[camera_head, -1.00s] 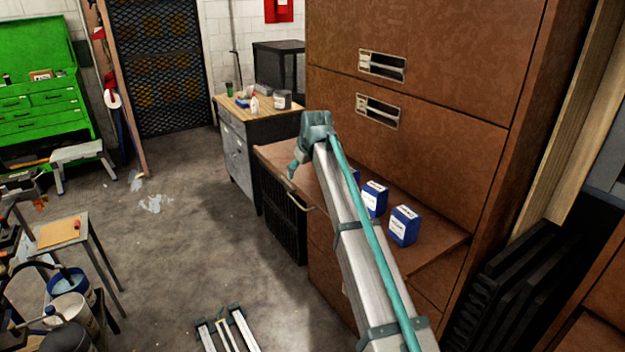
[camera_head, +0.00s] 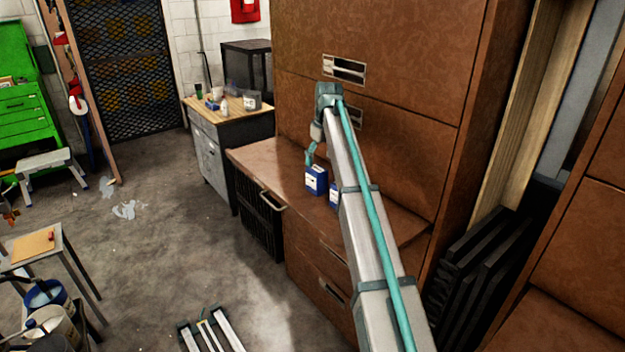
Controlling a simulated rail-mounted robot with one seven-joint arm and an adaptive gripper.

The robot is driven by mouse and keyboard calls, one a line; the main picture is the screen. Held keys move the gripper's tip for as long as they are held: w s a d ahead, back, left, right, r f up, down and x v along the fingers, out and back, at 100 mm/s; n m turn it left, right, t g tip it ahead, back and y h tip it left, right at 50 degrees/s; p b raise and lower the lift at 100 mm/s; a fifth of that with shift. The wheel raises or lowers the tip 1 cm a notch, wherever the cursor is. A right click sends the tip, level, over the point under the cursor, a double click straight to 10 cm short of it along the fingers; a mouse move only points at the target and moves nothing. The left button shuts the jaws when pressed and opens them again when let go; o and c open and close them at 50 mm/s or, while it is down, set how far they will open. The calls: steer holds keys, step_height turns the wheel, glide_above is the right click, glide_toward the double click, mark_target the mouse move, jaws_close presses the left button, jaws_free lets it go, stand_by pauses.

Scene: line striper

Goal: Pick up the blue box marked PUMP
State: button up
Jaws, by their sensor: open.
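A blue box with a white label (camera_head: 316,181) stands upright on the brown open drawer or shelf (camera_head: 262,158) of the cabinet. A second blue box (camera_head: 333,196) stands just right of it, partly hidden by my arm. The print on the labels is too small to read, so I cannot tell which box is marked PUMP. My gripper (camera_head: 310,156) points down just above the first box's top left side. It is open, with nothing visible in it. I cannot tell whether it touches the box.
The tall brown cabinet (camera_head: 400,110) rises right behind the boxes. A wooden-topped workbench (camera_head: 236,112) with bottles and cans stands further back. A small table (camera_head: 36,246) and buckets are at the left. The floor between is mostly clear.

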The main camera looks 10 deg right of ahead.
mark_target(319, 168)
step_height(319, 168, down, 3)
steer(key=shift+w+a+p, duration=0.15)
steer(key=shift+p, duration=0.2)
steer(key=shift+w+a+f+p, duration=0.1)
steer(key=shift+a+f+p, duration=0.1)
steer(key=shift+f+p, duration=0.85)
steer(key=shift+w+a+f+p, duration=0.15)
steer(key=shift+f+p, duration=0.15)
steer(key=shift+f, duration=1.3)
steer(key=shift+s, duration=0.1)
steer(key=c, duration=1.3)
steer(key=shift+r, duration=0.1)
